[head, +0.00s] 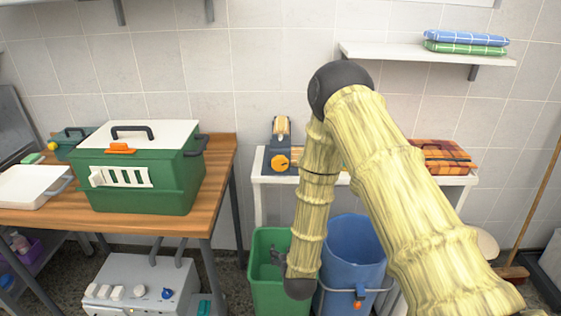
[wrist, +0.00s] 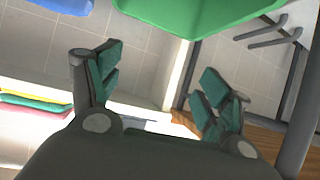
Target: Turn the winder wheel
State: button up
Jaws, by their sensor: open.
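The winder (head: 282,148) is a dark blue-grey device on the white table, with a pale roll on top. Its orange wheel (head: 281,163) faces the front, and my arm stands just to the right of it. My gripper (head: 277,257) is small in the head view, low in front of the green bin and well below the wheel. In the wrist view my gripper (wrist: 160,68) has its two fingers wide apart with nothing between them. The winder is not recognisable in the wrist view.
The green bin (head: 264,300) and blue bin (head: 352,240) stand before the white table (head: 258,182). A green carrier (head: 135,197) sits on the wooden table (head: 221,165) at left. An orange plaid bundle (head: 440,157) lies right of my arm. Folded towels (head: 466,43) are on the wall shelf.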

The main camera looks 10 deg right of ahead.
aim_at(280, 166)
jog(key=w+r+m+t+h+p, duration=0.1)
jog(key=w+r+t+h, duration=0.15)
jog(key=w+r, duration=0.6)
jog(key=w+r+m+t+h, duration=0.1)
jog(key=w+r+t, duration=0.3)
jog(key=r, duration=0.7)
jog(key=shift+g, duration=0.45)
jog(key=p+x, duration=0.1)
jog(key=x, duration=0.7)
jog(key=p+x, duration=0.1)
jog(key=x, duration=0.2)
jog(key=shift+w+f+p, duration=0.3)
jog(key=shift+w+f, duration=0.05)
jog(key=shift+w, duration=0.05)
jog(key=c, duration=1)
